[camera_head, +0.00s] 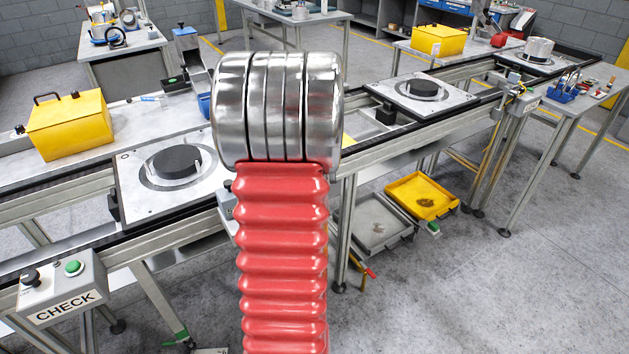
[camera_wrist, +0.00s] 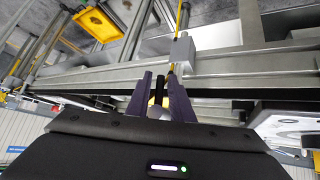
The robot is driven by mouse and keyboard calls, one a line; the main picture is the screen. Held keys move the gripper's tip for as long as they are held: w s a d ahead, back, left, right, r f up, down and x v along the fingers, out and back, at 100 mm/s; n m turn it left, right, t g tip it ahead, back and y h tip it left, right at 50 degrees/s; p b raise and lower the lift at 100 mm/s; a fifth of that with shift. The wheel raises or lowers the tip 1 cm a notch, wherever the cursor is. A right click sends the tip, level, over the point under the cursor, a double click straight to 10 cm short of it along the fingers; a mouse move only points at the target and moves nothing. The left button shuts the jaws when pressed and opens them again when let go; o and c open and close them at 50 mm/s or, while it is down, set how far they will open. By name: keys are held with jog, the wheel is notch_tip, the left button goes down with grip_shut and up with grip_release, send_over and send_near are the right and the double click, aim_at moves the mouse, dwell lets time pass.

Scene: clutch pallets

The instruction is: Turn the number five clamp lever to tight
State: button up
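In the wrist view my gripper (camera_wrist: 160,75) has two purple fingers standing apart, pointing at the underside of a conveyor rail. A slim black shaft (camera_wrist: 159,88) with a pale round knob (camera_wrist: 158,112) and a bit of yellow beside it shows between the fingers. I cannot tell whether the fingers touch it, or whether it is the number five clamp lever; no number is readable. A grey block (camera_wrist: 181,50) sits on the rail just beyond. In the head view my arm hides the gripper. A red-tipped piece (camera_head: 370,273) with a yellow part shows low beside a conveyor leg.
The conveyor (camera_head: 420,118) runs diagonally across, carrying pallets with black discs (camera_head: 178,161). A CHECK box (camera_head: 62,290) stands front left. Grey (camera_head: 378,222) and yellow (camera_head: 422,193) trays lie under the line. The floor at right front (camera_head: 520,290) is free.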

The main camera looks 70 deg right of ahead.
jog(key=shift+o, duration=0.4)
jog(key=shift+r+h, duration=0.1)
jog(key=shift+h, duration=0.3)
